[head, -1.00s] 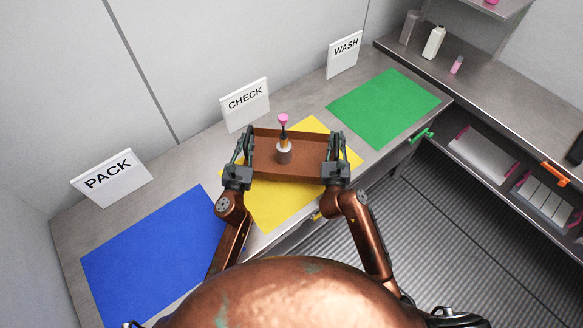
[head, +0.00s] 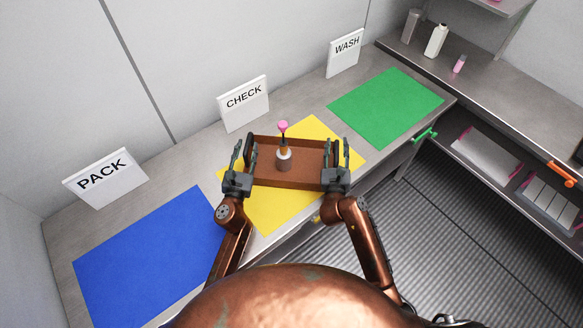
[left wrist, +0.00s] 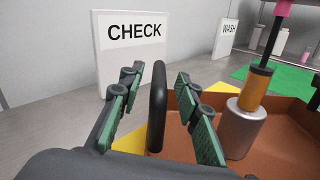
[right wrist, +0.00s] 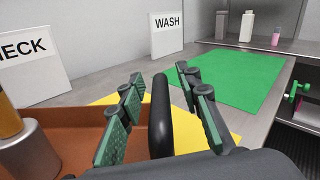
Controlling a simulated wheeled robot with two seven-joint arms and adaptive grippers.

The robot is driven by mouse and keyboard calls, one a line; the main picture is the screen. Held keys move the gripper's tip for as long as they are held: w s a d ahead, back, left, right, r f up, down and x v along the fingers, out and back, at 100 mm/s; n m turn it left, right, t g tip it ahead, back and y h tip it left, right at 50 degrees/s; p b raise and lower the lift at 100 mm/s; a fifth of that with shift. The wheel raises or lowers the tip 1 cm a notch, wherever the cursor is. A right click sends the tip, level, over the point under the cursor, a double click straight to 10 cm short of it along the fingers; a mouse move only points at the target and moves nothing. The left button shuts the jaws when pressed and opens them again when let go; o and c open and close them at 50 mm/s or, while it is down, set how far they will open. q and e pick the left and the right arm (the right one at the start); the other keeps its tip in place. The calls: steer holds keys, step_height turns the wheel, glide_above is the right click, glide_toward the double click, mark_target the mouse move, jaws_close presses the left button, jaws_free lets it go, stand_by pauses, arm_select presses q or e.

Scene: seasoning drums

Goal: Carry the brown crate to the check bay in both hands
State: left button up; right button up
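The brown crate (head: 290,178) rests on the yellow mat (head: 275,212) in front of the CHECK sign (head: 243,103). A grey drum (head: 284,161) with an orange neck and pink top stands upright in it. My left gripper (head: 243,152) is open around the crate's left handle. In the left wrist view the dark handle (left wrist: 157,108) stands between the spread fingers with gaps on both sides. My right gripper (head: 336,154) is open around the right handle. The right wrist view shows that handle (right wrist: 162,115) between spread green-padded fingers, apart from them.
A blue mat (head: 150,255) lies left by the PACK sign (head: 105,177). A green mat (head: 386,108) lies right by the WASH sign (head: 345,52). Bottles (head: 435,41) stand on the back-right counter. Shelves with trays (head: 485,160) are below it.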

mark_target(336, 165)
steer(key=shift+s+a, duration=0.15)
steer(key=shift+s, duration=0.4)
arm_select(q)
steer(key=s+a, duration=0.2)
steer(key=s, duration=0.9)
steer(key=shift+s, duration=0.4)
arm_select(e)
steer(key=s, duration=0.3)
steer(key=s+a, duration=0.1)
steer(key=s, duration=0.7)
steer(key=shift+a, duration=0.35)
steer(key=shift+w, duration=0.1)
